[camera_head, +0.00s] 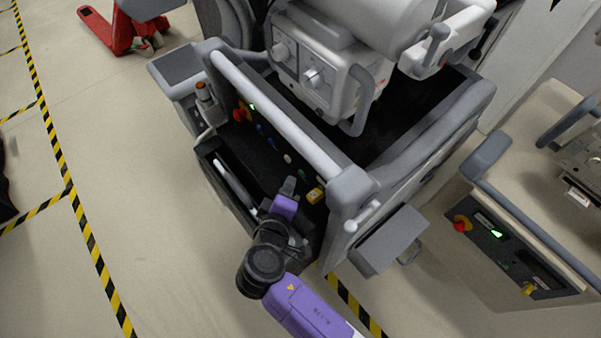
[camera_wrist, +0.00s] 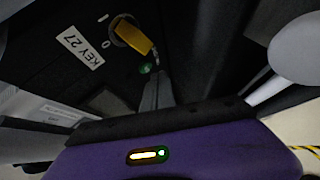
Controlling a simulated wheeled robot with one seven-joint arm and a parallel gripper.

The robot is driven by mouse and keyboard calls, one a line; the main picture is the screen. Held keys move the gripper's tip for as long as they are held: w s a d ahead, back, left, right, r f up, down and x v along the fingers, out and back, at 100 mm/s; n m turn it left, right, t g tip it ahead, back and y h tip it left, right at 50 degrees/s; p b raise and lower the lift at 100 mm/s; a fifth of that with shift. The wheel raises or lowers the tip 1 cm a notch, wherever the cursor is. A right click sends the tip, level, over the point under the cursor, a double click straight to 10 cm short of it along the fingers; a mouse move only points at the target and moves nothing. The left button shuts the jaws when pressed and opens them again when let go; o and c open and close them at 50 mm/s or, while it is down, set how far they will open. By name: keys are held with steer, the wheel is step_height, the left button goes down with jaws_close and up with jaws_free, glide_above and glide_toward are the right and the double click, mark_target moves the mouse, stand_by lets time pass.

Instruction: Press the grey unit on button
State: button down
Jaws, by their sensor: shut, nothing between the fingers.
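The grey unit (camera_head: 265,115) is a large cart with a dark control panel on its near side. A small green button (camera_head: 303,175) sits low on that panel beside a yellow key (camera_head: 316,195). In the wrist view the green button (camera_wrist: 146,68) lies just below the yellow key switch (camera_wrist: 135,36), which has I and 0 marks. My gripper (camera_head: 290,185) is shut and empty, with its grey fingertips close to the green button. In the wrist view the fingers (camera_wrist: 156,92) point up toward the button; I cannot tell whether they touch it.
The panel also carries a red knob (camera_head: 239,115) and blue and white buttons. A raised grey rail (camera_head: 275,115) runs above the panel, close to my arm. A second unit (camera_head: 520,250) with its own panel stands at right. Open floor (camera_head: 150,240) lies at left.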

steer(key=shift+s+a+b, duration=0.15)
steer(key=shift+s+a, duration=0.55)
steer(key=shift+a, duration=0.35)
steer(key=shift+s+a+b, duration=0.15)
steer(key=shift+s+a, duration=0.55)
steer(key=shift+a, duration=0.35)
steer(key=a+r+n+y, duration=0.1)
steer(key=a+r+y, duration=0.1)
steer(key=a+y, duration=0.4)
steer(key=s+d+r+m, duration=0.4)
steer(key=s+d, duration=0.6)
steer(key=s+d+r+m+t+h, duration=0.1)
steer(key=s+d+r+m, duration=0.3)
steer(key=s+d, duration=0.5)
steer(key=s+d+r+m+t+h, duration=0.1)
steer(key=s+d+r+m, duration=0.3)
steer(key=s+d, duration=0.6)
steer(key=shift+s+d+r, duration=0.3)
steer(key=shift+d+r, duration=0.05)
steer(key=shift+d, duration=0.05)
